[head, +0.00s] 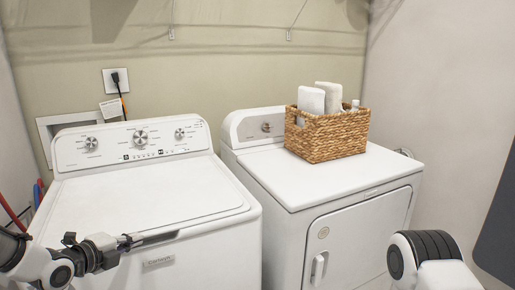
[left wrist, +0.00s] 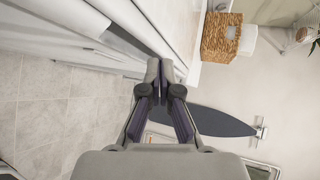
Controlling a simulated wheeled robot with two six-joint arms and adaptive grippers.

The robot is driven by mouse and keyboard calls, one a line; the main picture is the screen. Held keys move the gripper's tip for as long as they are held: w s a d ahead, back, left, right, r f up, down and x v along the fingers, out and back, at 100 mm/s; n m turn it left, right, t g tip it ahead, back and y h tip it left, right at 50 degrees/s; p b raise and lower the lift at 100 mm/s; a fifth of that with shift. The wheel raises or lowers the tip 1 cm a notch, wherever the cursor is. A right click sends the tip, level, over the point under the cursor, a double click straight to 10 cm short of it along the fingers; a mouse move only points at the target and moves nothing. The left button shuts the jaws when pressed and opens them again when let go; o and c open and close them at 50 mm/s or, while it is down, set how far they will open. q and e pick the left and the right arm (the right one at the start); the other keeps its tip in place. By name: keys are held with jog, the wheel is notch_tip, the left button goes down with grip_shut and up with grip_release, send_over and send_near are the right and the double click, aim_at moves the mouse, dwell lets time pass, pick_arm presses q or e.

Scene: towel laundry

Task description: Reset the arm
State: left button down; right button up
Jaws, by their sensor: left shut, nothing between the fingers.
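My left gripper (head: 133,240) is in front of the washer's front edge at the lower left of the head view. In the left wrist view my left gripper (left wrist: 160,70) has its fingertips together, with nothing between them. The washer (head: 150,195) is white with its lid shut. My right arm (head: 430,258) shows only as a white and black link at the lower right; its gripper is out of view.
A white dryer (head: 350,182) stands right of the washer. On it is a wicker basket (head: 335,137) with rolled white towels (head: 311,101). In the left wrist view, a dark ironing board (left wrist: 225,122) and tiled floor (left wrist: 55,100) show.

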pick_arm(q)
jog(key=f, duration=0.1)
jog(key=f+n, duration=0.1)
jog(key=f, duration=0.1)
jog(key=shift+s+d+g, duration=0.3)
jog(key=shift+d+g, duration=0.05)
jog(key=shift+g, duration=0.05)
jog(key=s+d+f+n+g+y+p, duration=0.1)
jog(key=s+d+f+n+g, duration=0.15)
jog(key=s+f+n, duration=0.45)
jog(key=s+d+f+n+g+y+p, duration=0.1)
jog(key=s+d+f+n+g, duration=0.2)
jog(key=s+f, duration=0.45)
jog(key=s+f+n+g+y+p, duration=0.1)
jog(key=s+f+n+g, duration=0.2)
jog(key=s+f+n, duration=0.3)
jog(key=s+f+n+g+y+p, duration=0.1)
jog(key=s+f+n, duration=0.5)
jog(key=s, duration=1.1)
jog(key=shift+s+a+n+g+y, duration=0.2)
jog(key=shift+n+g+y, duration=0.4)
jog(key=shift+g, duration=0.65)
jog(key=shift+w, duration=0.1)
